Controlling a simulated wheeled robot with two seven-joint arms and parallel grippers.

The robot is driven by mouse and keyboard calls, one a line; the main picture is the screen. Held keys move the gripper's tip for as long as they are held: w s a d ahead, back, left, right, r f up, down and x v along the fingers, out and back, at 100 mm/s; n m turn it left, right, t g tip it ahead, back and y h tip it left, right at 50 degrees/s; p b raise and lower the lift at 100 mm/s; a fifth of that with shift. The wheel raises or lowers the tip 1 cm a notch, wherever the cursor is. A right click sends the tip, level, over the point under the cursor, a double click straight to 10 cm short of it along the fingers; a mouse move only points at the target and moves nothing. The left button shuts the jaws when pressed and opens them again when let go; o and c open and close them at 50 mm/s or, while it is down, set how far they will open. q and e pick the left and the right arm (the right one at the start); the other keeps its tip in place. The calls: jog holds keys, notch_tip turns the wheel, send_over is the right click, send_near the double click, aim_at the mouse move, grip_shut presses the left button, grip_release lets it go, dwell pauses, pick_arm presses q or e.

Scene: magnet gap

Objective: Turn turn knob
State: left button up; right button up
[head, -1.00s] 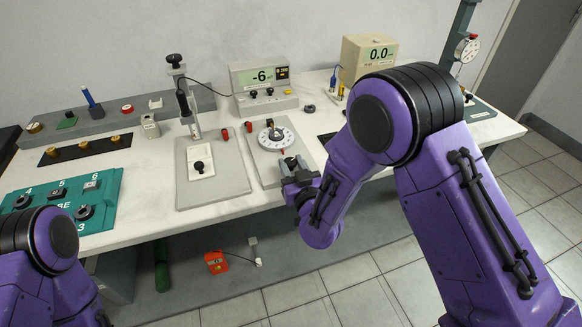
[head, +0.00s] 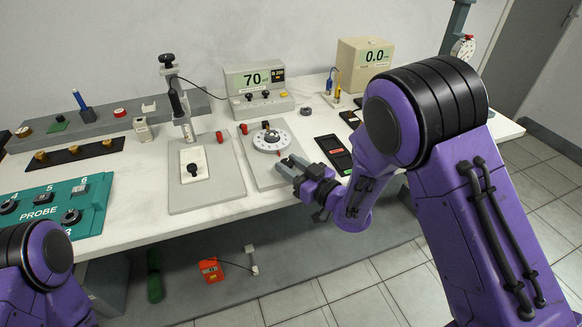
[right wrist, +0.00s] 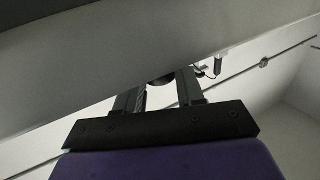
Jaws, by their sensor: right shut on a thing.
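A white round dial (head: 264,142) with a black centre piece sits on a grey plate (head: 262,176) near the middle of the bench. My right gripper (head: 291,167) is at the plate's front right corner, its fingers pointing up and left toward the dial. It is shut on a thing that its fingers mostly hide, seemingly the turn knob. In the right wrist view, a dark round piece (right wrist: 161,82) shows between the fingers of the gripper (right wrist: 160,92). The meter (head: 257,92) behind the dial reads 70. My left gripper is out of view; only its arm shows.
A grey plate with a probe stand (head: 187,125) is left of the dial, and a teal box (head: 62,205) marked PROBE is farther left. A black device (head: 334,153) lies just right of my gripper. A beige meter (head: 365,62) reads 0.0 at the back.

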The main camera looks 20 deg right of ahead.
jog(key=o, duration=1)
jog(key=b+v, duration=0.2)
jog(key=v, duration=0.8)
jog(key=shift+s, duration=0.25)
jog(key=shift+d, duration=0.1)
